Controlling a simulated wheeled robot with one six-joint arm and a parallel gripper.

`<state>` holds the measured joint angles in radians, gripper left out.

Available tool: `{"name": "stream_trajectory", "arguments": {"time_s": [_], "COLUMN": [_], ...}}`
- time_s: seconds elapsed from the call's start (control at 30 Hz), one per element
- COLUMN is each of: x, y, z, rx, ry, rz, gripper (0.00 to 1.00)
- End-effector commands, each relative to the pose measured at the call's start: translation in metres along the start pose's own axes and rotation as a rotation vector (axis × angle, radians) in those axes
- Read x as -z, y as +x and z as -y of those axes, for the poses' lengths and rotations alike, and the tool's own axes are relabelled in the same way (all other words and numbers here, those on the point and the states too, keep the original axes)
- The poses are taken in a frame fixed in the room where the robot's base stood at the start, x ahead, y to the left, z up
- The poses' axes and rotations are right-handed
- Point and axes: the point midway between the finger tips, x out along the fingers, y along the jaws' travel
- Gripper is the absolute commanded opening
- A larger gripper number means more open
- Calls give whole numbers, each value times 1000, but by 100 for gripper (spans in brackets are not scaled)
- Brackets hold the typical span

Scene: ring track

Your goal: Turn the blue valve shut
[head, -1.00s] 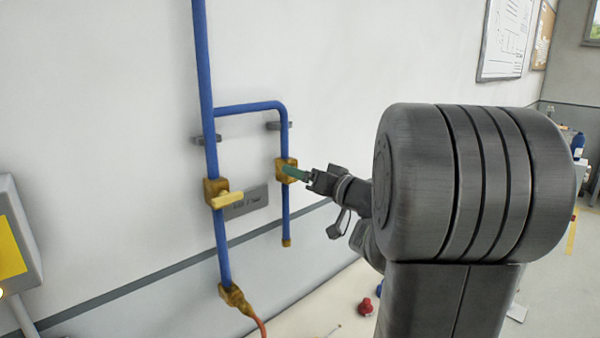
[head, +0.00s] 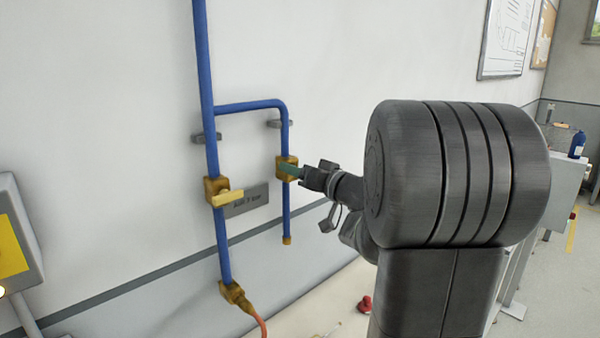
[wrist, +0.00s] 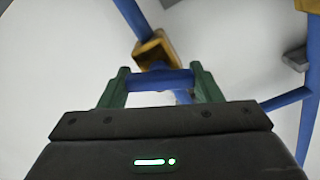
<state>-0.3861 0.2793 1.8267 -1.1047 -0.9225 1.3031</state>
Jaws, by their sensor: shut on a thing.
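The blue valve is the right one of two on the blue pipes. Its brass body (head: 286,168) sits on the short right-hand pipe branch, and it also shows in the wrist view (wrist: 152,47). Its blue handle (wrist: 160,80) lies crosswise between the green fingers of my gripper (wrist: 160,88). My gripper (head: 296,171) is shut on this handle, close in front of the valve body. In the head view the fingers hide the handle. In the wrist view the handle crosses the pipe line at an angle.
A second brass valve with a yellow handle (head: 228,197) is on the long left pipe, beside a grey label plate (head: 252,200). An orange hose (head: 260,325) leaves the lower pipe end. A grey box with a yellow panel (head: 14,245) stands at far left. A red object (head: 365,304) lies low.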

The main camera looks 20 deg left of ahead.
Motion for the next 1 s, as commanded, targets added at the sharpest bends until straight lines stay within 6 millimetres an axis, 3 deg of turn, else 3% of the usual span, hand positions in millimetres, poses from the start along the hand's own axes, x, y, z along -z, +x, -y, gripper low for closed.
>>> {"name": "stream_trajectory", "arguments": {"time_s": [0.4,0.83,0.87,0.93,1.0], "x": [-1,-1,-1,-1,-1], "y": [0,0,0,0,0], "z": [1,1,1,1,1], "rx": [-1,-1,-1,-1,-1], "ry": [-388,-445,-445,-444,-443], "rz": [0,1,1,1,1], "gripper": [35,35,62,76,80]}}
